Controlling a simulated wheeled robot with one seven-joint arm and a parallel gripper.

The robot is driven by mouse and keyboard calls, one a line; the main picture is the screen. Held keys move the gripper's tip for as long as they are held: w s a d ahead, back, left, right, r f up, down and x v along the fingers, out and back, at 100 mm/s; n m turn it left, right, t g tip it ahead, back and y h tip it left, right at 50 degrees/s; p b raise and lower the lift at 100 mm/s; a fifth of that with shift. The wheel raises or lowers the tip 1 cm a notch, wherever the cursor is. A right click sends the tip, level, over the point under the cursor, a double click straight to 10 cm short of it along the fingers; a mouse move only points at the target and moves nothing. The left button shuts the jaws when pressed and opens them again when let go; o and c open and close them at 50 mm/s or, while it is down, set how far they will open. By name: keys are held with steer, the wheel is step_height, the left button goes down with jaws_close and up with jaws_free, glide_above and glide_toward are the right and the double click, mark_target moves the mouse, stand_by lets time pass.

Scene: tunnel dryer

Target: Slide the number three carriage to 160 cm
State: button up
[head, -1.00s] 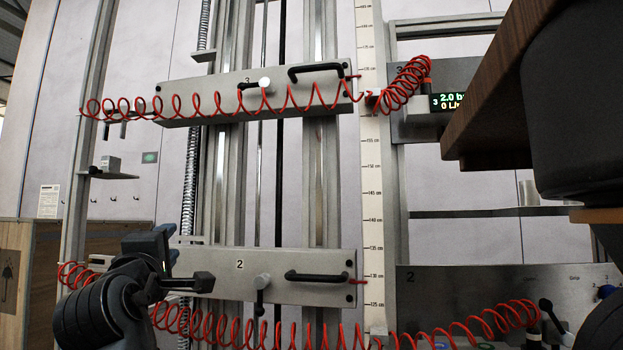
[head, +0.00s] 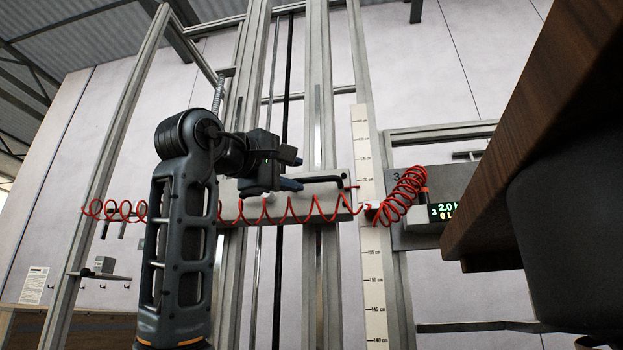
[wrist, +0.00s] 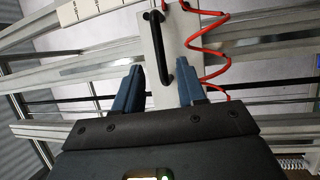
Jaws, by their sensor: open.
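The number three carriage (head: 340,205) is a grey plate on the upright rails, partly hidden behind my arm. Its red pointer (head: 351,186) is beside the scale (head: 372,270), above the 155 cm mark; I cannot read the exact value. Its black bar handle (head: 325,180) is at the right end of the plate. My gripper (head: 296,172) is open in front of the carriage, just left of the handle. In the wrist view the handle (wrist: 158,48) is ahead of the open blue fingers, roughly in line with the gap between them.
A coiled red hose (head: 285,212) crosses the carriage front and shows beside the plate in the wrist view (wrist: 205,60). A grey panel with a display (head: 442,211) stands right of the scale. A brown wooden part (head: 530,130) covers the upper right.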

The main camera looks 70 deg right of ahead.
mark_target(310, 180)
steer(key=shift+p+x, duration=1)
steer(key=shift+x, duration=2.55)
jaws_close()
